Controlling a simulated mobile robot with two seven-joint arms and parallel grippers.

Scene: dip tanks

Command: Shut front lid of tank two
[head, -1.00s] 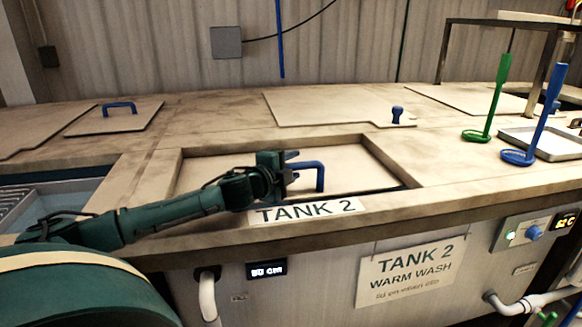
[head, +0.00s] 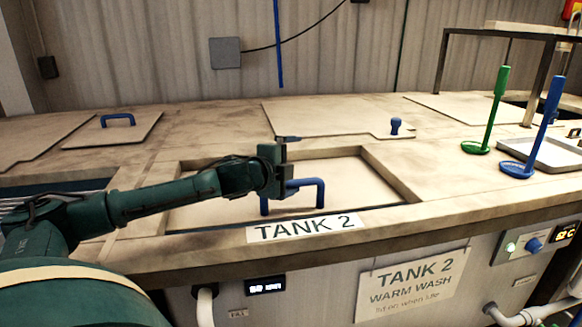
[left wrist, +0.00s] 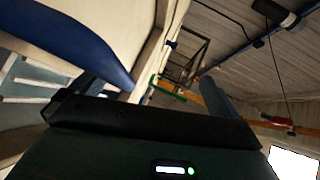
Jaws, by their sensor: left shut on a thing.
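The front lid of tank two (head: 345,185) is a beige panel inside the recessed frame behind the "TANK 2" label (head: 303,228). A dark gap shows along its front edge; I cannot tell how far it is raised. Its blue handle (head: 306,184) stands up near the front. My left gripper (head: 284,180) is shut on the left part of this handle and hides some of it. In the left wrist view my dark gripper body fills the lower part, and the grip itself is not clear. My right gripper is not in view.
A back panel with a blue knob (head: 396,126) lies behind. A lid with a blue handle (head: 118,121) lies at the back left. Green (head: 486,120) and blue (head: 533,135) upright tools stand at the right beside a tray (head: 548,153). An open tank shows at far left.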

